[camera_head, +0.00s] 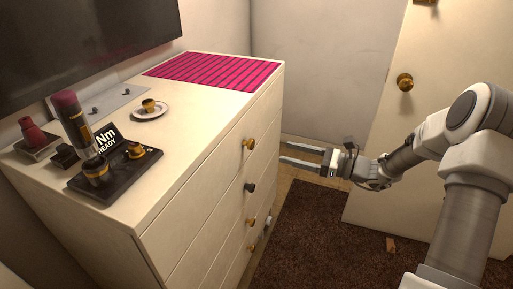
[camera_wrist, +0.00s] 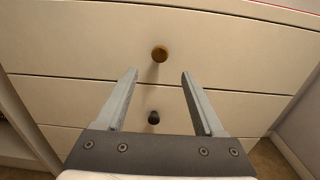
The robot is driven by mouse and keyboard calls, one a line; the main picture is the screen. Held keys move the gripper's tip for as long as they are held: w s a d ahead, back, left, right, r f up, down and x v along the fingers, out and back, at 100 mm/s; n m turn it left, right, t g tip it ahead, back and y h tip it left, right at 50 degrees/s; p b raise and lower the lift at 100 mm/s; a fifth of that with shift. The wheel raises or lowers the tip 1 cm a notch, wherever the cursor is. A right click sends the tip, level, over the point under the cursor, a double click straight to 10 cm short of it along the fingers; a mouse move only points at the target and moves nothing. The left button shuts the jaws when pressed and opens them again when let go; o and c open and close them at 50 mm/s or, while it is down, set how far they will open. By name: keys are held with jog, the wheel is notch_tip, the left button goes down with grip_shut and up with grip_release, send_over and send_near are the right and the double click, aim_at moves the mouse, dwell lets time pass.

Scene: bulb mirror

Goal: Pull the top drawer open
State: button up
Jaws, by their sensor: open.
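The top drawer (camera_head: 218,166) is the uppermost front of a cream chest of drawers and looks shut. Its round gold knob (camera_head: 249,144) sits mid-front; in the wrist view the knob (camera_wrist: 159,54) shows just beyond and between my fingertips. My gripper (camera_head: 284,153) is open and empty, pointing at the chest from the right, with a gap between its fingertips and the drawer front. In the wrist view my gripper (camera_wrist: 160,74) has one finger on each side of the knob's line, not touching it. A dark second-drawer knob (camera_wrist: 153,118) shows lower between the fingers.
The chest top (camera_head: 190,125) holds a dark tray (camera_head: 115,172), a cup on a saucer (camera_head: 150,108) and a pink striped mat (camera_head: 214,70). More knobs stick out below. A dark rug (camera_head: 325,235) covers the floor. A door (camera_head: 440,60) with a brass knob stands at right.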

aim_at(253, 144)
jog(key=b+x, duration=0.2)
jog(key=x, duration=0.8)
jog(key=shift+w+a, duration=0.15)
jog(key=shift+a, duration=0.25)
grip_shut()
jog(key=shift+f, duration=0.1)
dwell(0.7)
